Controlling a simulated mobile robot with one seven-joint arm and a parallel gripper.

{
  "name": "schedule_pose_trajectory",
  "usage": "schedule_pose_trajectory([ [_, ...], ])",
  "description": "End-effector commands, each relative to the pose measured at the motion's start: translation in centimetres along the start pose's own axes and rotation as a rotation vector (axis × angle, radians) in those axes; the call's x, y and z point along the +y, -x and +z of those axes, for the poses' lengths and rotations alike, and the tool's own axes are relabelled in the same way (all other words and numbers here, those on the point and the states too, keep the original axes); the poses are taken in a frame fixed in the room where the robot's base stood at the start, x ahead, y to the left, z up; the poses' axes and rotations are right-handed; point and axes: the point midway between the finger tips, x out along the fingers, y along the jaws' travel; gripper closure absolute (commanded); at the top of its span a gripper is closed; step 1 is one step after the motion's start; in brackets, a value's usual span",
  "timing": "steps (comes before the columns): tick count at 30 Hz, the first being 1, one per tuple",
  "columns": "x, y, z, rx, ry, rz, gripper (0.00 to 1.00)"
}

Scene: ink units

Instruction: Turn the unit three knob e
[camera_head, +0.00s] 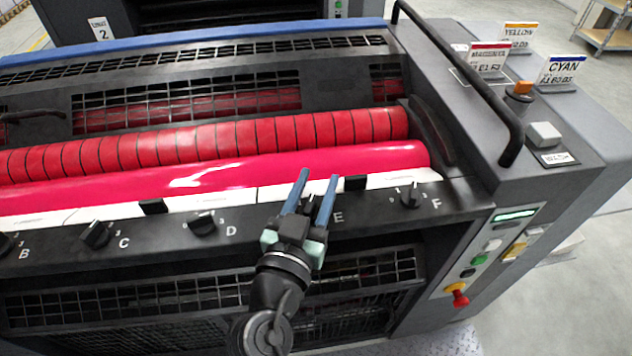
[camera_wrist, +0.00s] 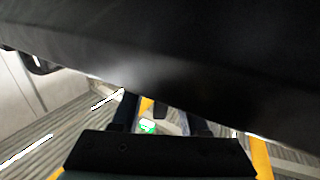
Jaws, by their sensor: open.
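Knob E (camera_head: 309,204) is a small black knob on the dark front ledge of the press, left of the white letter E (camera_head: 338,218). It is mostly hidden by my gripper, and its pointer angle cannot be read. My gripper (camera_head: 319,177) is open, its two blue fingers reaching up over the ledge on either side of the knob. I cannot tell whether they touch it. In the wrist view, the fingers of my gripper (camera_wrist: 161,108) show below a dark surface (camera_wrist: 170,65) that fills the upper part. The knob cannot be made out clearly there.
Knob D (camera_head: 202,223) stands to the left and knob F (camera_head: 411,195) to the right. Red rollers (camera_head: 230,140) lie behind the ledge. A black handrail (camera_head: 465,75) and a button panel (camera_head: 490,250) are at right. A unit behind carries a "2" sign (camera_head: 101,30).

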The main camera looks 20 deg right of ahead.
Motion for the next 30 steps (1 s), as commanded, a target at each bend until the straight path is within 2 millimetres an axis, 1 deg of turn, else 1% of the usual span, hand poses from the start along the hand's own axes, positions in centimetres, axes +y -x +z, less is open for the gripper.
schedule_pose_trajectory([
  [3, 0.0, 0.02, 0.01, 0.0, 0.0, 0.0, 0.56],
  [4, 0.0, 0.02, 0.0, 0.0, 0.0, 0.0, 0.58],
  [8, 0.0, 0.03, 0.0, 0.0, 0.0, 0.0, 0.81],
  [9, 0.0, 0.04, 0.0, 0.0, 0.0, 0.0, 0.89],
  [11, 0.0, 0.04, 0.0, 0.0, 0.0, 0.0, 0.99],
  [23, -0.01, 0.06, -0.05, -0.001, 0.0, -0.005, 1.0],
  [30, -0.22, 0.11, -0.25, -0.002, 0.0, -0.064, 1.0],
])
